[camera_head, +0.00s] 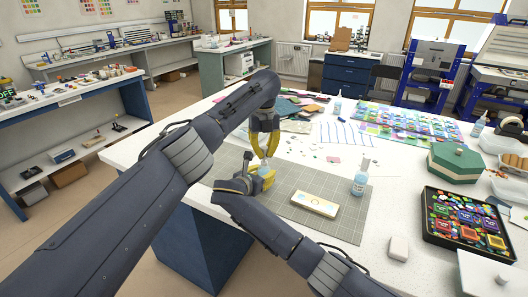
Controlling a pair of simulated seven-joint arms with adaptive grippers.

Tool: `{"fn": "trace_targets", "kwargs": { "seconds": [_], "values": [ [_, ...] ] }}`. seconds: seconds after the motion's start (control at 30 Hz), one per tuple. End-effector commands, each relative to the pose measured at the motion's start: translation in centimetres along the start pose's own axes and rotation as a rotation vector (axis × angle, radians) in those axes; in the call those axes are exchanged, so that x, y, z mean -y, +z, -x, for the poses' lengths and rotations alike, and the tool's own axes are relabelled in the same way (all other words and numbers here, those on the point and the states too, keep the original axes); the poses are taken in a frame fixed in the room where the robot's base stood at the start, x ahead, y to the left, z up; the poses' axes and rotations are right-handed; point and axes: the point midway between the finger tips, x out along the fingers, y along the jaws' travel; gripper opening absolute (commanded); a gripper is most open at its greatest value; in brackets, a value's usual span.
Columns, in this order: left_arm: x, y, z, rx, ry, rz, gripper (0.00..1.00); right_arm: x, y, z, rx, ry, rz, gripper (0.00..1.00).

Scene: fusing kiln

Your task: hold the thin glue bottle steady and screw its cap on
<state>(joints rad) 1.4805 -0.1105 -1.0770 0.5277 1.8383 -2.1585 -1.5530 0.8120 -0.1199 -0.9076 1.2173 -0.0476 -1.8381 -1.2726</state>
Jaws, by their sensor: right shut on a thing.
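A small pale blue bottle (265,170), which I take to be the thin glue bottle, stands upright above the grey cutting mat (340,220). My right gripper (262,177) reaches it from below and is shut on it; its yellow fingers hide part of the bottle. My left gripper (265,156) points straight down directly over the bottle's top, its yellow fingertips close together there. The cap cannot be made out between these fingertips, and I cannot tell whether they grip it.
Another blue labelled bottle (359,184) stands on the mat, right of a cream tray (315,204). A white block (398,248), a black tray of coloured glass (437,240) and a green-lidded box (455,163) are farther right. The mat's front right is clear.

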Motion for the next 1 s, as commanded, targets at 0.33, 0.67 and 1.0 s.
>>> {"fn": "trace_targets", "kwargs": {
  "seconds": [0.33, 0.67, 1.0],
  "values": [
    [0.0, 0.0, -0.1, 0.0, 0.0, 0.0, 0.0, 0.1, -0.2, -0.1, -0.002, -0.002, 0.002, 0.0],
    [0.0, 0.0, -0.6, 0.0, 0.0, 0.0, 0.0, 0.1, -0.2, -0.1, -0.002, -0.002, 0.002, 0.0],
    [0.0, 0.0, -1.1, 0.0, 0.001, 0.0, 0.0, 0.1, -0.2, -0.1, -0.002, -0.002, 0.002, 0.0]
  ]
}}
